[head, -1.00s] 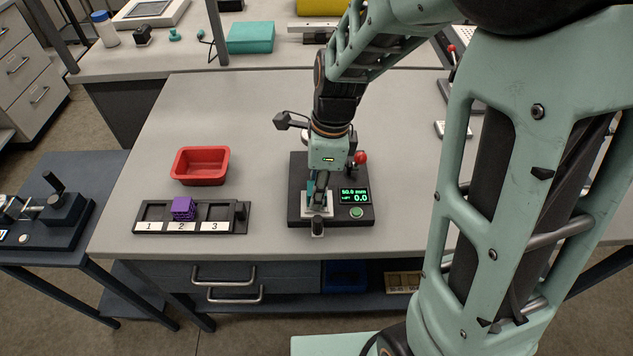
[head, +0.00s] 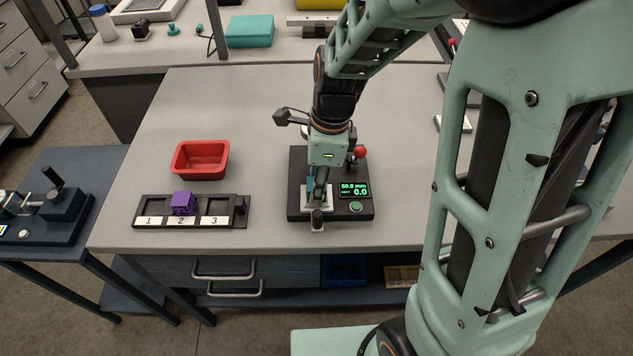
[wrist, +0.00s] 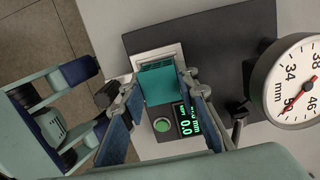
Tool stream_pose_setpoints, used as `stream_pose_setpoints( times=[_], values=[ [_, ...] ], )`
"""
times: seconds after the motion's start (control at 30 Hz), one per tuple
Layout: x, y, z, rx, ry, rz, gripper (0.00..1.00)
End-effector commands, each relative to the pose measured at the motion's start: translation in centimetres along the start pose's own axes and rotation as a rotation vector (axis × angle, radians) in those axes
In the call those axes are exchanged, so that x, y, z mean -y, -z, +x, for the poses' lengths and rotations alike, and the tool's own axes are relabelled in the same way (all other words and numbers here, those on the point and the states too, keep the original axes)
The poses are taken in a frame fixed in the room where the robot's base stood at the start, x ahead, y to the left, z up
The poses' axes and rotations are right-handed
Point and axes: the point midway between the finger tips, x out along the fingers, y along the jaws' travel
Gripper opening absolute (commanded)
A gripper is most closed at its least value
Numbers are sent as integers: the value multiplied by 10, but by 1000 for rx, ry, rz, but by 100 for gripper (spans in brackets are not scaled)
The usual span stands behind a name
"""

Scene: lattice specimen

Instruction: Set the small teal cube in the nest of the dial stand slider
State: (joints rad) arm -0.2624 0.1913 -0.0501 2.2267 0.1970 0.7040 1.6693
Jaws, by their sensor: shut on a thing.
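The small teal cube (wrist: 157,84) is between the two fingers of my gripper (wrist: 160,92) in the wrist view, and the gripper is shut on it. In the head view my gripper (head: 318,190) points down over the front left of the dial stand (head: 297,212) and mostly hides the cube. The pale slider plate (wrist: 172,50) shows just past the cube in the wrist view, and in the head view around the fingertips (head: 306,205). The cube and fingers hide the nest. I cannot tell whether the cube touches its floor.
The stand's round dial (wrist: 294,85) and green-lit display (head: 355,190) are right of my gripper. A purple lattice cube (head: 183,203) sits in slot 2 of the numbered rack (head: 215,222). A red tray (head: 200,160) is behind it. Bench space between rack and stand is clear.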

Motion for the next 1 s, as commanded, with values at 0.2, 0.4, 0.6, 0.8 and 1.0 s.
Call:
stream_pose_setpoints(
  times=[0.2,0.4,0.6,0.8,1.0],
  values=[
    [0,0,4,0,0,0,7],
    [0,1,6,0,0,0,7],
    [0,1,9,0,0,0,7],
    [-1,1,9,-1,-1,0,7],
    [-1,2,10,-1,-3,0,35]
  ],
)
